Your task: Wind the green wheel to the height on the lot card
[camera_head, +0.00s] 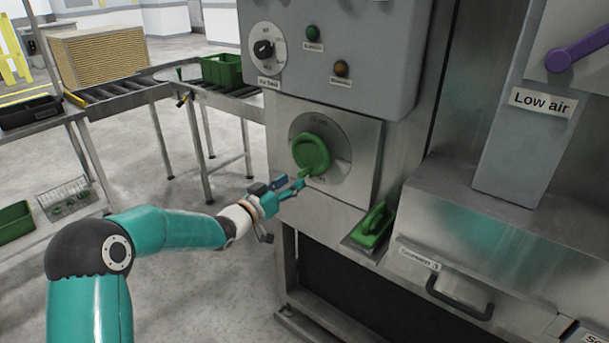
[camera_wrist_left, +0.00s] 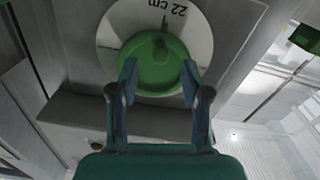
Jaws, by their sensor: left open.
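The green wheel (camera_head: 311,152) sits on a round grey dial set in a square steel plate on the machine's front. In the left wrist view the wheel (camera_wrist_left: 158,62) fills the upper middle, and its dial (camera_wrist_left: 108,42) carries an upside-down "22 cm" beside a dark mark. My left gripper (camera_head: 293,186) is at the wheel's lower edge. In the left wrist view its two open fingers (camera_wrist_left: 160,86) overlap the wheel's near part, one to each side; I cannot tell whether they touch it. No lot card is readable. My right gripper is not in view.
A green handle (camera_head: 373,226) sits on a small ledge below right of the wheel. A black knob (camera_head: 264,49) is above it. A drawer with a dark handle (camera_head: 459,298) juts out at right. A roller conveyor with a green crate (camera_head: 222,70) stands behind left.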

